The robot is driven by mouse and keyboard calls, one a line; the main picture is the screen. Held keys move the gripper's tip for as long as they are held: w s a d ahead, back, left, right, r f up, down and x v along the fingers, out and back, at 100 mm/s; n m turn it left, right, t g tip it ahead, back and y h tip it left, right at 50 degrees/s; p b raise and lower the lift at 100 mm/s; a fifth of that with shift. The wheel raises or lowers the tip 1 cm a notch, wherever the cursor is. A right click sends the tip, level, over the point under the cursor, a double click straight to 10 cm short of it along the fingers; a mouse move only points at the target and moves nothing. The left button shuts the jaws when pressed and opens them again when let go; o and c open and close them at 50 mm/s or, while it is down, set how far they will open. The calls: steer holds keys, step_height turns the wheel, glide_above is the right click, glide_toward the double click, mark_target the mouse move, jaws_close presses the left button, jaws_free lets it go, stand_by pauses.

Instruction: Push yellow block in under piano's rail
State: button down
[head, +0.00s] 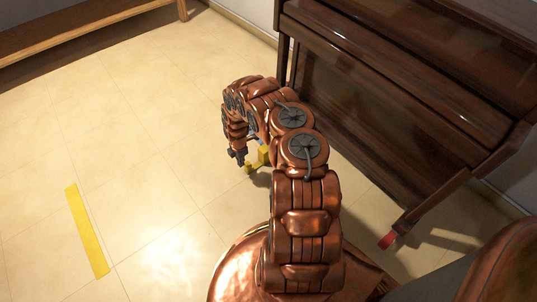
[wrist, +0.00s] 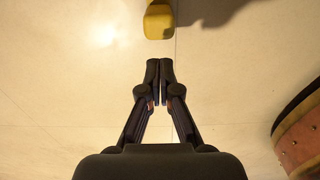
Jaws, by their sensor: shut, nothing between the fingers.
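The yellow block (head: 262,154) stands on the pale tiled floor in front of the piano, partly hidden behind my arm in the head view. In the wrist view the yellow block (wrist: 159,20) is at the top edge, cut off by the frame. My gripper (head: 239,160) hangs low, just left of the block in the head view. In the wrist view my gripper (wrist: 160,65) has its fingers together, empty, with a gap of floor between the tips and the block. The dark brown piano (head: 400,85) is at the upper right; the lower part behind my arm is hidden.
A red piece (head: 387,240) is at the foot of the piano's near leg. A yellow strip (head: 87,232) lies on the floor at left. A wooden bench (head: 90,28) is at the upper left. The floor between is clear.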

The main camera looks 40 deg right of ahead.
mark_target(243, 175)
steer(key=shift+f+b, duration=1.4)
steer(key=shift+f, duration=2.3)
